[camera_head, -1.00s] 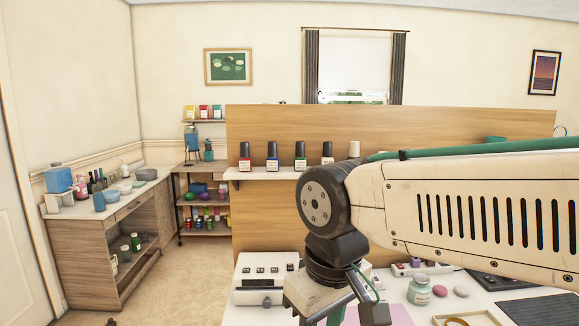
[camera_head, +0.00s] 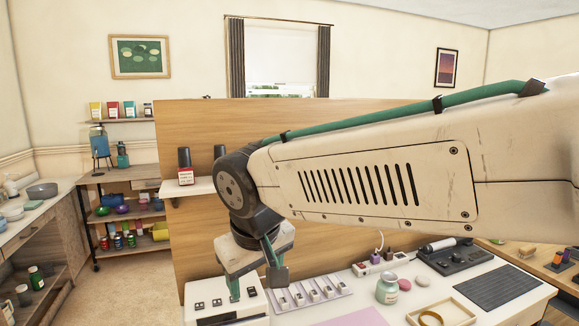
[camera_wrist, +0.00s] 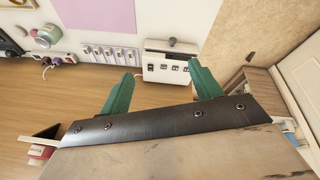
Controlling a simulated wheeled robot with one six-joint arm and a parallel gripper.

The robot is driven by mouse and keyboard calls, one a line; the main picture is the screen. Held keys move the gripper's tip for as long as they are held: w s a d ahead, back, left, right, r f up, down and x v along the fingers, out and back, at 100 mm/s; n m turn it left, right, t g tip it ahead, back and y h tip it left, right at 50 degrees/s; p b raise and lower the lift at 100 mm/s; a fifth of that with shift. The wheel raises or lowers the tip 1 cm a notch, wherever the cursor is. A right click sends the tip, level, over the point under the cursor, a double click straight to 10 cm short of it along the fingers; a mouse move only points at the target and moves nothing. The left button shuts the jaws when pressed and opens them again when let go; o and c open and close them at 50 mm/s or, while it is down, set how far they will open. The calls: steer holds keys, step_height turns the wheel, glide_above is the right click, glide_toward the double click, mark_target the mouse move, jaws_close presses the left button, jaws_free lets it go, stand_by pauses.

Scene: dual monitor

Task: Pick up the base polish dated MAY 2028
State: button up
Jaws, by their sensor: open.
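A dark-capped polish bottle with a white and red label (camera_head: 185,170) stands upright on the small wall shelf (camera_head: 200,187). Beside it the dark cap of a second bottle (camera_head: 219,153) shows above my arm. My arm hides the rest of the shelf row. No date can be read on any label, so I cannot tell which bottle is the MAY 2028 one. My gripper (camera_head: 257,284) points down, open and empty, below the shelf and over the back of the white table. In the wrist view its green fingers (camera_wrist: 162,85) are spread with nothing between them.
A white device (camera_head: 225,309) and a row of small pieces in a lilac holder (camera_head: 308,294) are below my gripper. A teal-lidded jar (camera_head: 387,290) and a tray (camera_head: 445,312) stand to the right. The wooden panel (camera_head: 350,125) rises behind the table.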

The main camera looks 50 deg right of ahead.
steer(key=w+d+r+m+t+h, duration=0.2)
steer(key=w+d+r, duration=0.2)
steer(key=d, duration=0.4)
steer(key=w+d+r+m+t+h, duration=0.1)
steer(key=w+d+r+t+h, duration=0.15)
steer(key=w+d+r, duration=0.4)
steer(key=w+d+r+m+t+h, duration=0.1)
steer(key=w+d+m+t+h, duration=0.15)
steer(key=d, duration=0.75)
steer(key=shift+w+d+f+n+t+y, duration=0.15)
steer(key=shift+w+d+f+n+y, duration=0.2)
steer(key=shift+w+d, duration=0.9)
steer(key=shift+w+d+f+n+t+y, duration=0.2)
steer(key=shift+w+d+f+y, duration=0.3)
steer(key=shift+w+d, duration=0.8)
steer(key=shift+w+d+f+n+t+y, duration=0.2)
steer(key=shift+w+d+f, duration=0.3)
steer(key=shift+w+d, duration=0.75)
steer(key=c, duration=1.1)
